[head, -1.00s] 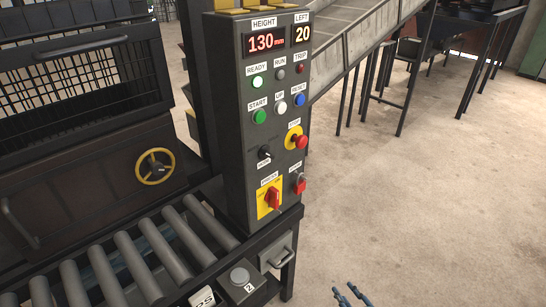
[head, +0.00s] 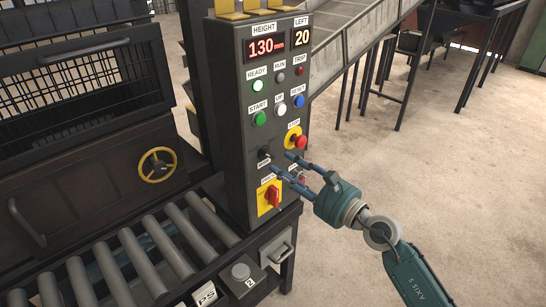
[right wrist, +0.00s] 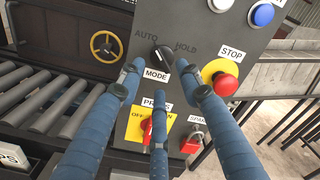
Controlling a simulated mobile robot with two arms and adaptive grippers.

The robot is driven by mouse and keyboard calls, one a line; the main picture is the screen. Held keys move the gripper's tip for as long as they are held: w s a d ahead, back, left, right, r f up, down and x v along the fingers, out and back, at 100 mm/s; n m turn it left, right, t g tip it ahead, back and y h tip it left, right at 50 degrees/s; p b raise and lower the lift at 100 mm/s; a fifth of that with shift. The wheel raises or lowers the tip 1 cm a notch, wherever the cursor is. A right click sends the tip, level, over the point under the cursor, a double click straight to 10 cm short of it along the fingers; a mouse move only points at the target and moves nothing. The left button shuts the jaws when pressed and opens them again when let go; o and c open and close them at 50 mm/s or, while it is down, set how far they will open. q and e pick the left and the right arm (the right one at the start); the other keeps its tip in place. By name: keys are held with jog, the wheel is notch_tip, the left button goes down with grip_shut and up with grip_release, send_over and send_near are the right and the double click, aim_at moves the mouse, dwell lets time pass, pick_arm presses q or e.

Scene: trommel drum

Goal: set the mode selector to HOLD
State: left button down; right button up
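The mode selector (head: 264,153) is a small black knob on the dark control panel, above the MODE label. In the right wrist view the knob (right wrist: 162,58) sits between the printed words AUTO on its left and HOLD on its right; its tip appears to lean up and left, toward AUTO. My right gripper (head: 281,163) is just right of the knob in the head view. In the right wrist view its blue fingers (right wrist: 158,67) are spread, with the knob just beyond and between their tips, and nothing held. Contact cannot be told. My left gripper is out of view.
The red STOP button (head: 300,141) on its yellow plate is close to the right fingers. The red power switch (head: 272,195) and a red padlock (right wrist: 192,139) are below. Coloured buttons and displays are above. A roller conveyor (head: 160,245) is at left; open floor lies right.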

aim_at(267, 154)
jog(key=x, duration=0.5)
jog(key=shift+w+a, duration=0.15)
grip_shut()
